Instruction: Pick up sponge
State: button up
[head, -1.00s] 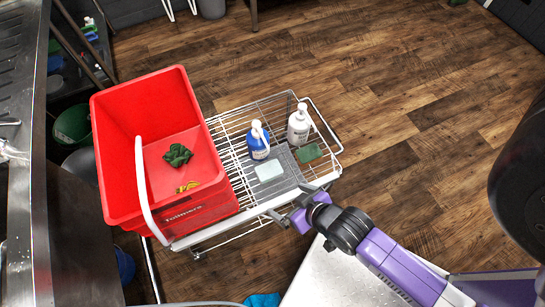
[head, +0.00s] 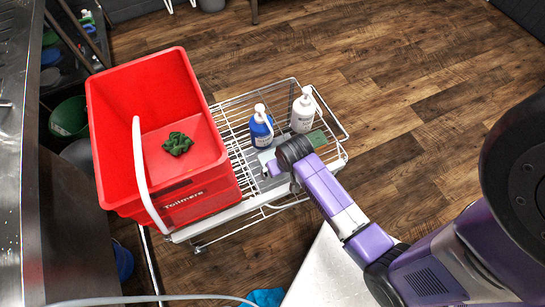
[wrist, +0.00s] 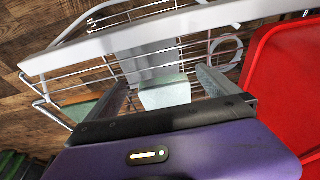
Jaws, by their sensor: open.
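A pale, block-shaped sponge (head: 265,157) lies on the grey mat on the wire rack, partly hidden by my arm in the head view. My gripper (wrist: 164,90) is open, with one finger on each side of the pale sponge (wrist: 168,95) in the wrist view. The near part of the sponge is hidden behind my gripper's body. I cannot tell whether the fingers touch it.
A blue pump bottle (head: 261,130) and a white pump bottle (head: 302,112) stand behind the sponge. A red basket (head: 215,180) holding a crumpled dark green cloth (head: 177,144) is at the left. The rack's white rail (wrist: 130,38) crosses the wrist view.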

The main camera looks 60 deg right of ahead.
aim_at(274, 157)
jog(key=shift+w+d, duration=0.55)
jog(key=shift+w, duration=0.35)
jog(key=w+d, duration=0.2)
jog(key=w, duration=0.1)
jog(key=shift+f+b, duration=0.15)
jog(key=shift+b, duration=0.15)
jog(key=shift+f, duration=0.75)
jog(key=shift+w+d+f+b, duration=0.15)
jog(key=shift+f+b, duration=0.15)
jog(key=shift+f, duration=0.25)
jog(key=shift+c, duration=0.4)
jog(key=c, duration=1.1)
